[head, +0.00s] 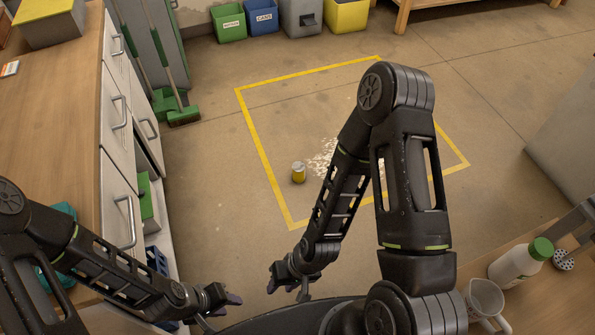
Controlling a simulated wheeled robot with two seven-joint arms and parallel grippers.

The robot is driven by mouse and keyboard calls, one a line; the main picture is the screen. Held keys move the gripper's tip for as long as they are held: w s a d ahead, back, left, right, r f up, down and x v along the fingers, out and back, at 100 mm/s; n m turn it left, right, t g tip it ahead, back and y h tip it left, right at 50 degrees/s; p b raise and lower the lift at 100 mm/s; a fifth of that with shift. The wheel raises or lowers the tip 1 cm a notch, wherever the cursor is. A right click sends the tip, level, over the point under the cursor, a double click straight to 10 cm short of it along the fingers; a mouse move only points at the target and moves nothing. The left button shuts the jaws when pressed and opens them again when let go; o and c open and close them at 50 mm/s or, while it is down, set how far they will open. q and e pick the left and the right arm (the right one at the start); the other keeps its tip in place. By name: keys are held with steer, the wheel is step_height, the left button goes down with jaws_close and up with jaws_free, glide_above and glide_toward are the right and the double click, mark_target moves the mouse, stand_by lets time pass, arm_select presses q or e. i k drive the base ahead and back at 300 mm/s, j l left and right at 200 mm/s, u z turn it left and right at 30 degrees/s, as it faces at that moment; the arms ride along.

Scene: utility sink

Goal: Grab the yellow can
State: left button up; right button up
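The yellow can (298,173) stands upright on the floor inside the yellow taped outline, left of a pale speckled patch. It is small and has a light grey top. My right gripper (286,280) hangs low in the middle of the head view, in front of the can and well apart from it. Its fingers look spread, with nothing visible between them. My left gripper (222,300) is at the lower left, beside the drawer cabinet and far from the can. Its fingertips are small and dark, and their gap cannot be made out.
A drawer cabinet (118,120) with a wooden top runs along the left. A green broom (178,112) leans beside it. Green (229,24) and blue (261,18) bins stand at the back. The floor around the can is open.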

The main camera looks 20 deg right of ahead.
mark_target(299, 166)
steer(key=i+z, duration=0.55)
steer(key=z, duration=0.15)
steer(key=i+j+z, duration=0.1)
steer(key=i+z, duration=0.25)
steer(key=i+l+z, duration=0.15)
steer(key=i+z, duration=0.85)
steer(key=i+l+u, duration=0.15)
steer(key=i, duration=0.3)
steer(key=i+l+u, duration=0.15)
steer(key=i+l, duration=0.15)
steer(key=i, duration=0.15)
steer(key=i+j+u, duration=0.1)
steer(key=i+u, duration=0.85)
steer(key=u, duration=0.2)
steer(key=i+l+u, duration=0.15)
steer(key=i+u, duration=0.25)
steer(key=u, duration=0.45)
steer(key=i+u, duration=0.15)
steer(key=u, duration=0.3)
steer(key=i+u, duration=0.1)
steer(key=u, duration=0.75)
steer(key=i+l+u, duration=0.1)
steer(key=u, duration=0.35)
steer(key=k+j, duration=0.3)
steer(key=k, duration=0.2)
steer(key=k+j, duration=0.3)
steer(key=k, duration=0.15)
